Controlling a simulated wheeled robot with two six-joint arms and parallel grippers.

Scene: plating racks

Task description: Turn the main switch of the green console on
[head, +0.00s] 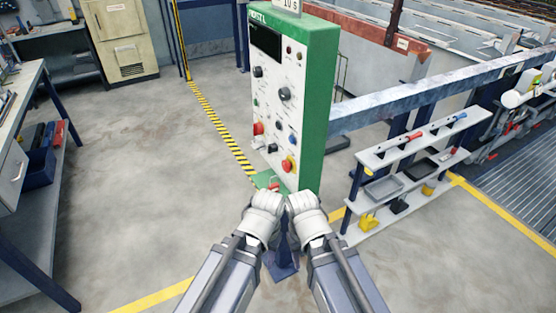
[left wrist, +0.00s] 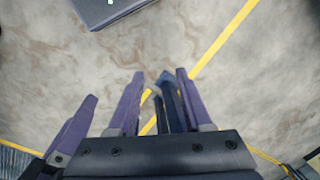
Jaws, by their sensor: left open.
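The green console (head: 318,110) stands ahead of me in the head view, its white panel facing left. The panel carries a dark display, black knobs and small buttons. Low on it is a red control on a yellow base (head: 289,164); a red control (head: 258,128) is at the left edge. Labels and switch position are too small to read. My left gripper (head: 268,199) is below the panel, apart from these controls; the left wrist view shows its fingers (left wrist: 158,92) spread and empty over floor. My right gripper (head: 303,201) is beside it; its fingertips are hidden.
A grey shelf rack (head: 420,150) with trays and tools stands right of the console. A workbench (head: 20,110) is at the left and a beige cabinet (head: 122,40) at the back. The floor left of the console is clear, crossed by a yellow-black stripe.

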